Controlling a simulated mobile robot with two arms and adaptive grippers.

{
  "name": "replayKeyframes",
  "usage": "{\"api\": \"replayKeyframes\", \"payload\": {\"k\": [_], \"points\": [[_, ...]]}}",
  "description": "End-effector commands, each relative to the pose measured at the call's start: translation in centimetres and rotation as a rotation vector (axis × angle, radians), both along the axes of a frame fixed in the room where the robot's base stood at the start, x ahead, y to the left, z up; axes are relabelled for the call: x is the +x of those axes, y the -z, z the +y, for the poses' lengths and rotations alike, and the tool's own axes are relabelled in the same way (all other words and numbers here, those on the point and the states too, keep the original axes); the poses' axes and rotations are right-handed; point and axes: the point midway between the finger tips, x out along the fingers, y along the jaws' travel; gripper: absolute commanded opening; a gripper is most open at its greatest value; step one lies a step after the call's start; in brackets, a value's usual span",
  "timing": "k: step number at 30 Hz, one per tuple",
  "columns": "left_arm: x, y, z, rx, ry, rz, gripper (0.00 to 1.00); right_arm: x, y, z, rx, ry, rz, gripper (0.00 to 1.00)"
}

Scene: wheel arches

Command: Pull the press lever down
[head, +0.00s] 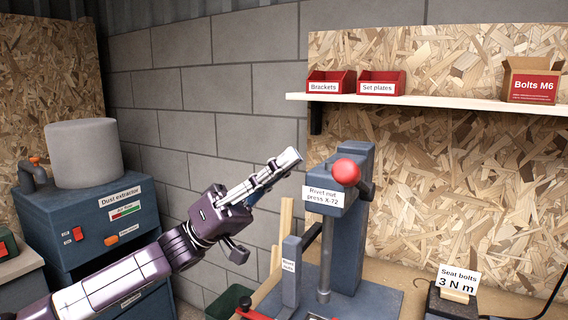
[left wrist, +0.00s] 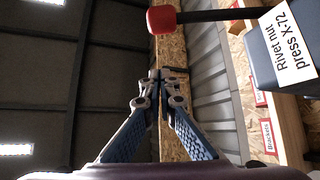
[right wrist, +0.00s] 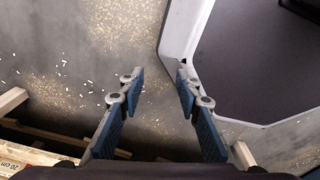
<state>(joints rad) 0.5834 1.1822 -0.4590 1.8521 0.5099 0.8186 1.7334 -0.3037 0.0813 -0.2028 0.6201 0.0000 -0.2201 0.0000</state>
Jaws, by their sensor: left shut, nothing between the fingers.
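The press (head: 345,240) is a dark blue column labelled "Rivet nut press X-72", standing on the bench. Its lever ends in a red ball knob (head: 346,172), at the front of the press head. In the left wrist view the red knob (left wrist: 162,19) sits on a black lever rod (left wrist: 205,16) at the top of the picture. My left gripper (head: 293,157) is shut and empty, to the left of the knob and slightly higher in the picture, apart from it. My right gripper (right wrist: 155,76) is open and empty, showing only in the right wrist view, over the speckled floor.
A shelf (head: 450,100) holds red bins (head: 331,83) and a "Bolts M6" box (head: 532,82) above the press. A dust extractor (head: 85,215) stands at the left. A "Seat bolts 3 N m" sign (head: 457,279) is at the lower right. A red-handled tool (head: 255,314) lies in front.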

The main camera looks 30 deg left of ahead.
Motion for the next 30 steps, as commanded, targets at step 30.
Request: {"api": "replayKeyframes", "payload": {"k": [30], "points": [[0.3,-1.1,-6.5,0.0,0.0,0.0,0.0,0.4,-4.1,0.8,0.009,0.002,-0.004,0.31]]}}
